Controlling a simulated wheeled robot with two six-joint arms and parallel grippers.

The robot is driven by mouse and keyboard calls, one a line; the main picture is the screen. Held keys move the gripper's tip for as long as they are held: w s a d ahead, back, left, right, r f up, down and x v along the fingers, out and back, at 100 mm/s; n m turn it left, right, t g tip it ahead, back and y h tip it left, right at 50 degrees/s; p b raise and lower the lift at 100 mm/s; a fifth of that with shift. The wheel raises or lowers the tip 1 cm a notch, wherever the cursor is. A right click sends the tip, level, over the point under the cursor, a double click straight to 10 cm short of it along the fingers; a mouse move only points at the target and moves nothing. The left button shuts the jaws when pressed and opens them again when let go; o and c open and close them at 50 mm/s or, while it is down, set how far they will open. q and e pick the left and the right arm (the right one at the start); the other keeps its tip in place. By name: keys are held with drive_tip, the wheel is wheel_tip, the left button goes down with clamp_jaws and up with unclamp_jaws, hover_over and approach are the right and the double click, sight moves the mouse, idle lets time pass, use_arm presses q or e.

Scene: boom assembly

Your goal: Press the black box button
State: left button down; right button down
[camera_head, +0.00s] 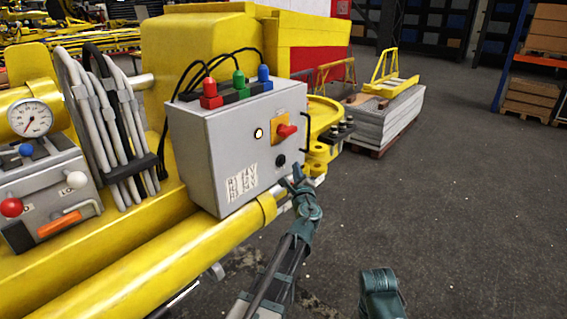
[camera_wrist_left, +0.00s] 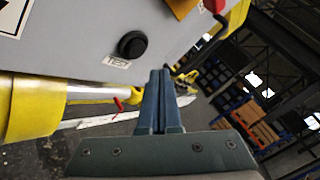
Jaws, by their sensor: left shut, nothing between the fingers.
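The black button (camera_head: 281,160) is a round knob low on the right part of the front face of the grey control box (camera_head: 222,153). In the left wrist view the button (camera_wrist_left: 132,44) sits above a small label, up and left of my fingers. My left gripper (camera_head: 297,174) is shut and empty. It is just below and right of the button in the head view, apart from it in the wrist view. The fingers (camera_wrist_left: 160,98) point past the box's lower edge. My right gripper's fingers do not show.
A red knob (camera_head: 287,131) on a yellow plate is above the button, with a dark handle (camera_head: 305,132) beside it. A yellow cylinder (camera_head: 150,265) runs below the box. Open floor (camera_head: 440,200) lies to the right.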

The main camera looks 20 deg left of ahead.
use_arm(q)
drive_tip(key=shift+w+a, duration=0.2)
drive_tip(key=shift+a, duration=0.35)
drive_tip(key=shift+w+a, duration=0.2)
drive_tip(key=shift+a, duration=0.3)
idle(1.4)
drive_tip(key=shift+w+a, duration=0.1)
drive_tip(key=shift+a, duration=0.3)
drive_tip(key=shift+w+a, duration=0.2)
drive_tip(key=shift+a, duration=0.25)
idle(0.8)
drive_tip(key=shift+d, duration=0.1)
drive_tip(key=shift+s+d, duration=0.35)
drive_tip(key=shift+d, duration=0.4)
drive_tip(key=d, duration=0.1)
drive_tip(key=s+d, duration=0.1)
drive_tip(key=d, duration=0.2)
drive_tip(key=shift+s+d, duration=0.35)
